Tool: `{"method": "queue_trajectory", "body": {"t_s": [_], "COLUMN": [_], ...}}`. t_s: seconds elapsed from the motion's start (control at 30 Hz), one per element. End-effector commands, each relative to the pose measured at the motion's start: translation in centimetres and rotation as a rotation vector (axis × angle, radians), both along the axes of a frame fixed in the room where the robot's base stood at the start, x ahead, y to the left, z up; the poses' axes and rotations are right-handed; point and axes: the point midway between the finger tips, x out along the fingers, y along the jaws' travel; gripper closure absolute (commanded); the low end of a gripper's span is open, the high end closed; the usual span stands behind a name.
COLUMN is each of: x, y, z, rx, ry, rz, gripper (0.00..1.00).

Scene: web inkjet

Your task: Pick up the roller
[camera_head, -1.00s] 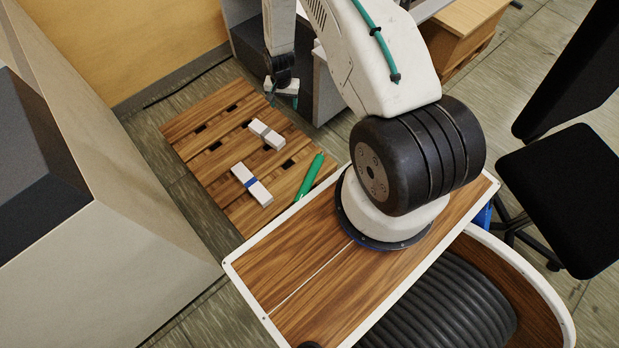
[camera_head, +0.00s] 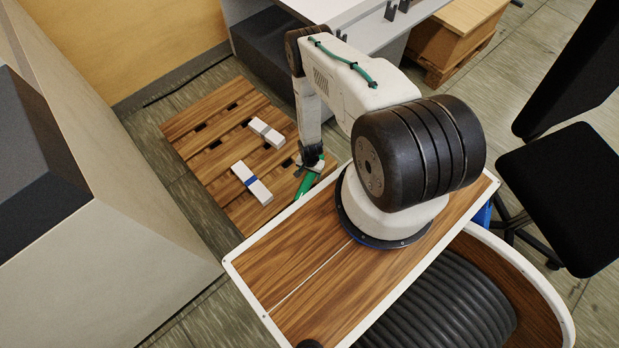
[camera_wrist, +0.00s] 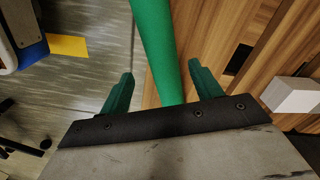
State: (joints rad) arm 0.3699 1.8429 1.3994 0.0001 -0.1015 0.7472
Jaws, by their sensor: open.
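The green cylinder, which I take as the roller, lies on the wooden pallet (camera_head: 228,112) near its right edge. In the head view the roller (camera_head: 304,186) is partly covered by my gripper (camera_head: 310,167), which is down over its far end. In the wrist view the roller (camera_wrist: 157,45) runs from the top edge down between the two green fingers of my gripper (camera_wrist: 160,88). The fingers are apart, one to each side of it in the picture, with gaps on both sides. The roller's near end is hidden behind the gripper body.
A white block with a blue band (camera_head: 252,183) and a plain white block (camera_head: 266,133) lie on the pallet left of the roller. A grey machine (camera_head: 95,260) stands at left. A white-topped desk (camera_head: 340,12) stands behind, and a black chair (camera_head: 560,185) at right.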

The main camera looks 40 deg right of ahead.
Motion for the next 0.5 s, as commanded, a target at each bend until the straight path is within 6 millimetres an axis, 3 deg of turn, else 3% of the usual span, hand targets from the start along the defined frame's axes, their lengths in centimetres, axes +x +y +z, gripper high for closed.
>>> {"method": "queue_trajectory", "body": {"t_s": [0.2,0.5], "x": [0.5,0.6], "y": [-0.1,-0.2], "z": [-3.3,-4.2], "rx": [0.000,0.000], "ry": [0.002,0.001], "rz": [0.000,0.000], "gripper": [0.36,0.36]}}
